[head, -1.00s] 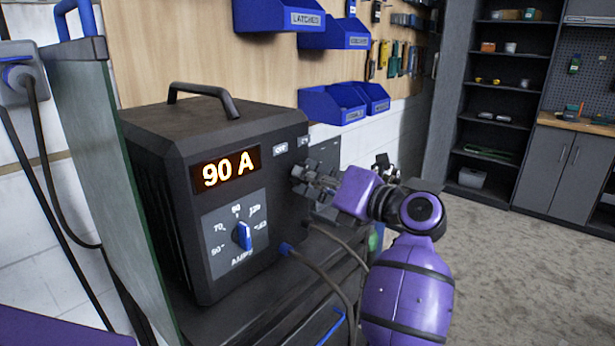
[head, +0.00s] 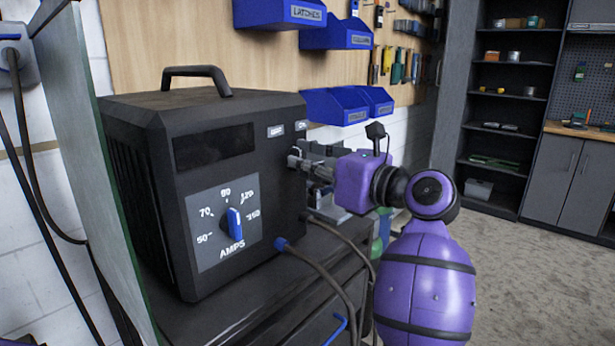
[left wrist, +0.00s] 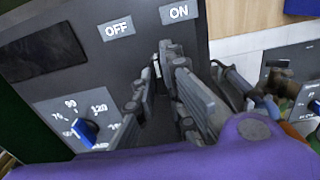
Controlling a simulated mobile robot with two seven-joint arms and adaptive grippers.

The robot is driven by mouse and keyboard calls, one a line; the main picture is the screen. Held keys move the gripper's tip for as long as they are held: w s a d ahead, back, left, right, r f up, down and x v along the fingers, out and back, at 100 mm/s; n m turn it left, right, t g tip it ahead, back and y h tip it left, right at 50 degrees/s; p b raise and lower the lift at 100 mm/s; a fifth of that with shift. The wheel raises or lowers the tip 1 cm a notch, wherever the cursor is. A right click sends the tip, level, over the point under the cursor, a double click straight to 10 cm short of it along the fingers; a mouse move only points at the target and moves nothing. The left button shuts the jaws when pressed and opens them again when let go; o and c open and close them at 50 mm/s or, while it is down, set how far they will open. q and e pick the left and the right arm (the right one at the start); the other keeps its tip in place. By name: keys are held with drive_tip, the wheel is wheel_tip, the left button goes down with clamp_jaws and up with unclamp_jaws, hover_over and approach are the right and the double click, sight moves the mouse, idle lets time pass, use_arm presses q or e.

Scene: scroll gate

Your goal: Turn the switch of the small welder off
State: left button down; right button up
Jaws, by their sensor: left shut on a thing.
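The black welder (head: 215,135) with a top handle stands on a dark cart. Its display (head: 213,147) is dark. Its blue amps knob (head: 234,222) is on the front; it also shows in the left wrist view (left wrist: 84,131). My left gripper (head: 297,163) is at the right part of the welder's front, below the OFF and ON labels. In the left wrist view my left gripper (left wrist: 167,62) is shut at the switch, between the OFF label (left wrist: 117,28) and the ON label (left wrist: 179,12). The fingers hide most of the switch. My right gripper is not in view.
A second grey machine (left wrist: 283,70) with a knob stands to the right, behind my gripper. A cable with a blue plug (head: 282,245) leaves the welder's front below my arm. A greenish panel (head: 90,150) stands close at the left. Blue bins (head: 335,106) hang behind.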

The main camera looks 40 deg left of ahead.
use_arm(q)
drive_tip(key=n+b, duration=0.8)
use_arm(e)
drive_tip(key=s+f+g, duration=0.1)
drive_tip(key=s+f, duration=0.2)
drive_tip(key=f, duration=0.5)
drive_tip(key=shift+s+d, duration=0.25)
use_arm(q)
drive_tip(key=shift+n, duration=0.3)
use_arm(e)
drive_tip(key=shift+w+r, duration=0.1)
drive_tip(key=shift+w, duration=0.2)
use_arm(q)
drive_tip(key=c, duration=1.8)
unclamp_jaws()
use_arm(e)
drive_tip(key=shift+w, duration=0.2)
